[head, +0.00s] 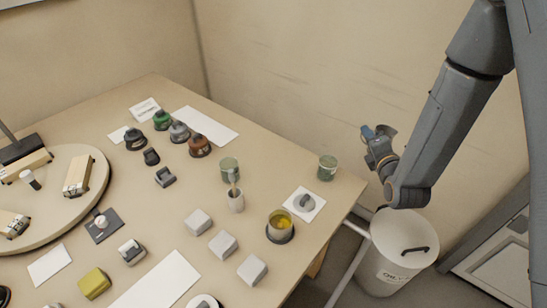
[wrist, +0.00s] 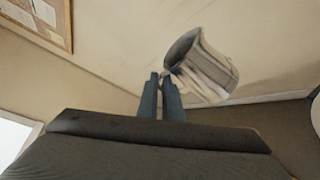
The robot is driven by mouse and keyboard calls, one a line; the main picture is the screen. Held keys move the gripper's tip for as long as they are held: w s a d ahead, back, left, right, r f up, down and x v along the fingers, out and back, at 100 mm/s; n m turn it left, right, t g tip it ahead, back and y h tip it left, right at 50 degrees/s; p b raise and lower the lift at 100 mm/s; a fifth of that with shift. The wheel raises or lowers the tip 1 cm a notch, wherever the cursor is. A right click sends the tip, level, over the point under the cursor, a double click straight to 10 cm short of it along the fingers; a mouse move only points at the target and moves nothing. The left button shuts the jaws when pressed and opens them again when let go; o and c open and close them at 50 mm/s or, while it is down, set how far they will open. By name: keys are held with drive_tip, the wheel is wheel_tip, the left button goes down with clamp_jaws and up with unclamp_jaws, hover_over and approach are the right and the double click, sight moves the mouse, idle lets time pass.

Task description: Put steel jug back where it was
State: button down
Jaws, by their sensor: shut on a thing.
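The steel jug (wrist: 205,68) shows in the wrist view as a shiny metal vessel, tilted, with its open mouth toward the upper left. My gripper (wrist: 165,80) is shut on the jug's near side, apparently at its handle. In the head view my gripper (head: 373,140) is in the air right of the bench, above and behind the white bin. The jug (head: 388,131) is only a small grey-brown shape there, partly hidden by the gripper. It is clear of the table.
The bench (head: 160,210) bears a green jar (head: 327,169) near its right edge, a white square with a grey lid (head: 305,201), a yellow-filled cup (head: 281,225), a brush cup (head: 236,201) and several grey blocks.

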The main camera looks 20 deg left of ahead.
drive_tip(key=s+a+n+g+y+b, duration=0.35)
drive_tip(key=a+b, duration=0.35)
drive_tip(key=a, duration=0.9)
drive_tip(key=s+a+n+g+y+b, duration=0.2)
drive_tip(key=a+n+g+y+b, duration=0.45)
drive_tip(key=a, duration=1.05)
drive_tip(key=shift+w+f+m+t+h+b, duration=0.15)
drive_tip(key=shift+f+m+t+h, duration=0.2)
drive_tip(key=shift+f, duration=1.25)
drive_tip(key=shift+f+m+t+h+b, duration=0.2)
drive_tip(key=shift+f+m+t+h, duration=0.15)
drive_tip(key=shift+f, duration=1.25)
drive_tip(key=shift+w+f+m+t+h+b, duration=0.15)
drive_tip(key=shift+f+m+t+h, duration=0.2)
drive_tip(key=shift+f, duration=1.25)
drive_tip(key=shift+f, duration=0.15)
drive_tip(key=c, duration=1.9)
unclamp_jaws()
drive_tip(key=shift+s, duration=0.1)
drive_tip(key=b+v, duration=0.1)
drive_tip(key=v, duration=1.1)
drive_tip(key=shift+r, duration=0.3)
